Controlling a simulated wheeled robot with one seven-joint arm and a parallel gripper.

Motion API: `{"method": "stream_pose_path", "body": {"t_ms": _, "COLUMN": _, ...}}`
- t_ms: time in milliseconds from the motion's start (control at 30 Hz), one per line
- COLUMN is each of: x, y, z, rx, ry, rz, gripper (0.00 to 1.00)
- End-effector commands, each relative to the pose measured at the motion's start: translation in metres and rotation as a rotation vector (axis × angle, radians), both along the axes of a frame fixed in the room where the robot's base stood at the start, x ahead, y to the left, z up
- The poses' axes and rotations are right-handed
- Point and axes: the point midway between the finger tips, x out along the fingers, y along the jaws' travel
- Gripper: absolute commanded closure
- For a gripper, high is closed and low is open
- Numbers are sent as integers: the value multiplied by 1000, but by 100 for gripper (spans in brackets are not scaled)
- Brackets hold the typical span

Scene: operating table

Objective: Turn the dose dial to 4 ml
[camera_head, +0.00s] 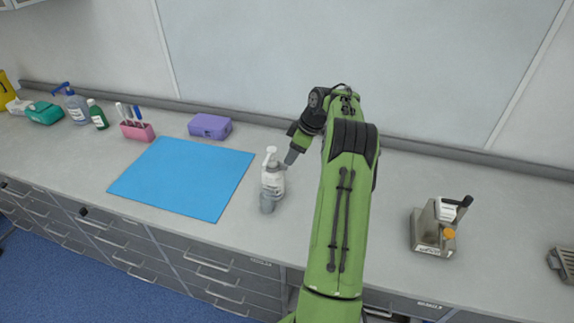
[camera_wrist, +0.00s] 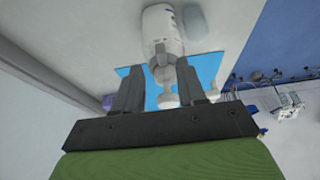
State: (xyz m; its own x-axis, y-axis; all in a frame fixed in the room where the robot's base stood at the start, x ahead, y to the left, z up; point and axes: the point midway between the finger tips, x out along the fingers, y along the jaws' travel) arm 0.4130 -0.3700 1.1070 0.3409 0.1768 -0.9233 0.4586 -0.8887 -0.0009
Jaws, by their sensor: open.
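A white dispenser bottle (camera_head: 273,184) with a grey collar and a pale pump head stands upright on the counter, right of the blue mat. In the wrist view the bottle (camera_wrist: 161,32) is at the top, its grey collar (camera_wrist: 162,73) and pump top pointing toward my gripper. The dose dial's marks are too small to read, and I cannot tell the dial from the collar. My gripper (camera_head: 290,158) is just right of the bottle's top. In the wrist view its two fingers (camera_wrist: 157,72) are apart, one on each side of the collar; contact cannot be told.
A grey cup (camera_head: 267,203) stands close in front of the bottle. The blue mat (camera_head: 182,178) is bare. A purple box (camera_head: 210,126), pink pen holder (camera_head: 137,131) and bottles are at left. A grey device with an orange knob (camera_head: 449,234) stands right, with clear counter around it.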

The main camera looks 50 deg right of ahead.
Motion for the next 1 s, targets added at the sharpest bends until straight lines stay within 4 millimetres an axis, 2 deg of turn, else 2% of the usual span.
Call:
{"method": "stream_pose_path", "body": {"t_ms": 33, "x": 5, "y": 4, "z": -12, "rx": 4, "ry": 2, "rz": 4, "gripper": 60}}
{"method": "stream_pose_path", "body": {"t_ms": 200, "x": 14, "y": 8, "z": -36, "rx": 2, "ry": 1, "rz": 2, "gripper": 60}}
{"method": "stream_pose_path", "body": {"t_ms": 533, "x": 17, "y": 9, "z": -43, "rx": -1, "ry": 0, "rz": 2, "gripper": 60}}
{"method": "stream_pose_path", "body": {"t_ms": 800, "x": 17, "y": 9, "z": -42, "rx": 1, "ry": -1, "rz": 2, "gripper": 99}}
{"method": "stream_pose_path", "body": {"t_ms": 1000, "x": 16, "y": 9, "z": -42, "rx": 0, "ry": -1, "rz": 0, "gripper": 100}}
